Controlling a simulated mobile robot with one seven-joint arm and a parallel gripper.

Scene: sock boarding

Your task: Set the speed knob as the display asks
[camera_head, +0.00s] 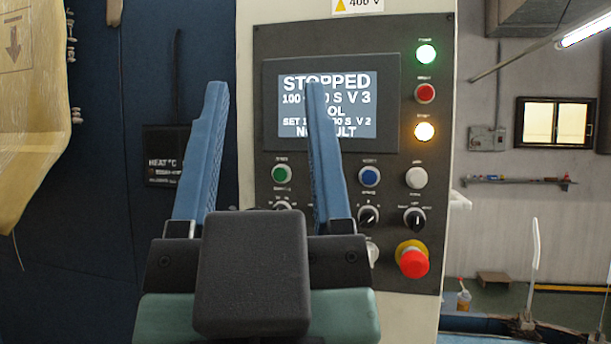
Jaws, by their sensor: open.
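A dark control panel (389,262) carries a lit display (352,109) reading "STOPPED", a line ending "S V 3", a line starting "SET" and ending "S V 2", and "NO FAULT", partly covered. Three black knobs sit in a row below: a left knob (283,207) partly hidden by my gripper, a middle knob (369,216) and a right knob (414,218). Their labels are too small to read, so I cannot tell which is the speed knob. My gripper (266,92) is open and empty, its blue fingers pointing up in front of the panel, apparently not touching any knob.
Green (281,174), blue (369,176) and white (416,178) buttons sit above the knobs. A red emergency stop (413,262) is below right. Green (426,54) and amber (425,131) lamps are lit. A brown wrapped item (35,120) hangs far left.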

